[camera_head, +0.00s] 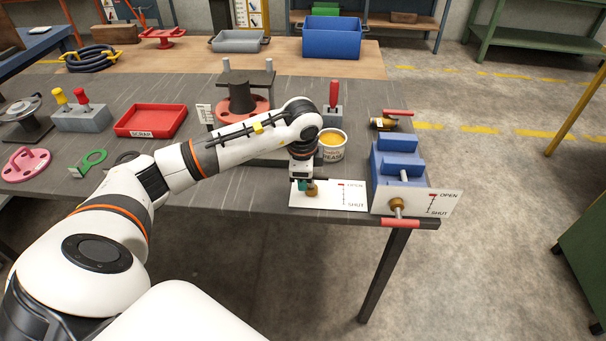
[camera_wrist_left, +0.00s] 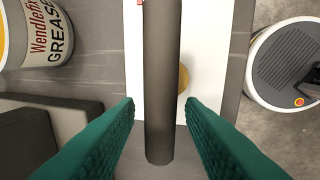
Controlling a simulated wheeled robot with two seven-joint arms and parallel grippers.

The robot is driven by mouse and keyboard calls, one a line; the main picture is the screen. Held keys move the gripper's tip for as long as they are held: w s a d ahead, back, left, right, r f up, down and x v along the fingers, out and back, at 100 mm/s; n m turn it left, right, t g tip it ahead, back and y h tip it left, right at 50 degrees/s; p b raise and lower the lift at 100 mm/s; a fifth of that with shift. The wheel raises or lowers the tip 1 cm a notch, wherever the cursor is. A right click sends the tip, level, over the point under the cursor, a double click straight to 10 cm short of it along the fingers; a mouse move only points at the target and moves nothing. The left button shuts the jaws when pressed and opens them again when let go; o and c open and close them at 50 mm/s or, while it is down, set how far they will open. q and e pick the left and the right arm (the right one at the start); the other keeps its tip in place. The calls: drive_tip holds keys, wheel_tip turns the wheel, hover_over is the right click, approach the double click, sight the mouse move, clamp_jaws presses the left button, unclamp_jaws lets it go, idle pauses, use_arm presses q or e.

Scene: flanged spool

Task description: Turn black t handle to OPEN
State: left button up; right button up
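The black T handle (camera_wrist_left: 160,85) shows in the left wrist view as a dark round bar running lengthwise between my green fingers. Behind it are a white OPEN/SHUT plate (camera_wrist_left: 213,60) and part of a round brass piece (camera_wrist_left: 183,78). In the head view the plate (camera_head: 335,197) lies at the table's front edge, and the brass piece (camera_head: 312,189) shows beside my gripper. My left gripper (camera_head: 304,187) points down there; its fingers (camera_wrist_left: 160,125) are open, with a gap on each side of the bar. In the head view the handle is hidden by my gripper. My right gripper is out of view.
A yellow-topped grease tub (camera_head: 331,153) stands close behind my left gripper. To the right is a blue block fixture (camera_head: 396,160) with its own OPEN/SHUT plate (camera_head: 440,203) and a red-handled brass valve (camera_head: 397,208). A red scrap tray (camera_head: 151,120) lies at left.

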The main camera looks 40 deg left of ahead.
use_arm(q)
wheel_tip(320, 180, up, 12)
drive_tip(key=s+d+b, duration=0.1)
drive_tip(key=s, duration=0.1)
drive_tip(key=shift+d+f, duration=0.1)
idle(0.5)
